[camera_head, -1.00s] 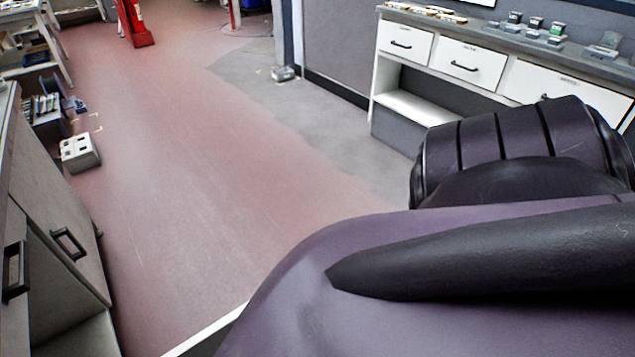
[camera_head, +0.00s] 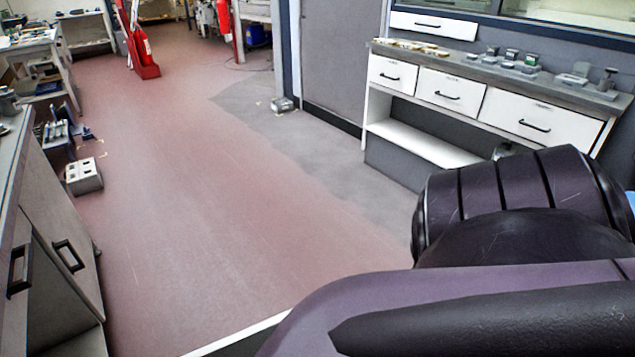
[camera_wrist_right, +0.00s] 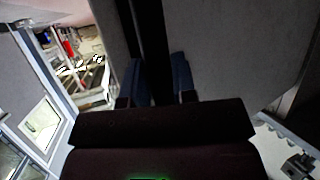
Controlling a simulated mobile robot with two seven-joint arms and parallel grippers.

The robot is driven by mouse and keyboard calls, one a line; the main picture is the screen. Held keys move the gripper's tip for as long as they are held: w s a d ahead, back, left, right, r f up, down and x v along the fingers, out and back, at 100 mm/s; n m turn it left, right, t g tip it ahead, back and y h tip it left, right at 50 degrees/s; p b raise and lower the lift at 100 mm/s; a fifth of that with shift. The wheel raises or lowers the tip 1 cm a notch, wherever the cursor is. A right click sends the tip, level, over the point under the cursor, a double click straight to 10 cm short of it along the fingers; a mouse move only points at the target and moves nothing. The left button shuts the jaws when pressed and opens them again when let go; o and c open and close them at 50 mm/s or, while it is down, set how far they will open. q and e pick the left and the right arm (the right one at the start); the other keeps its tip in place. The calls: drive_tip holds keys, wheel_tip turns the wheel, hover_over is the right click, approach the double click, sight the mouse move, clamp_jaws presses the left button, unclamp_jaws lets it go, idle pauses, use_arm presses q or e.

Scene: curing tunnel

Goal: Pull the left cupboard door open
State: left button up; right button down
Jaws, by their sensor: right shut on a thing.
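In the head view, a grey cupboard front at the left edge has a door (camera_head: 62,222) with a black handle and another grey front (camera_head: 14,318) with a black handle. Between them a dark opening and a pale shelf show. No gripper is at these handles. My right gripper (camera_wrist_right: 157,85) shows only in the wrist view, its two bluish fingers closed around a dark upright bar, which looks like a handle. A grey panel (camera_wrist_right: 235,50) is close behind, beside a dark gap. I cannot tell which door this is. My left gripper is not in view.
A white drawer bench (camera_head: 450,92) stands at the right. A grey box (camera_head: 85,176) sits on the floor near the left cupboard. A red extinguisher stand (camera_head: 145,70) is at the back. The reddish floor between is clear.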

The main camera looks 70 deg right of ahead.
drive_tip(key=shift+w+a, duration=0.1)
drive_tip(key=shift+a, duration=0.1)
drive_tip(key=c, duration=1)
unclamp_jaws()
drive_tip(key=shift+o, duration=0.2)
drive_tip(key=p+v, duration=0.2)
drive_tip(key=v, duration=0.9)
drive_tip(key=shift+d+f, duration=0.1)
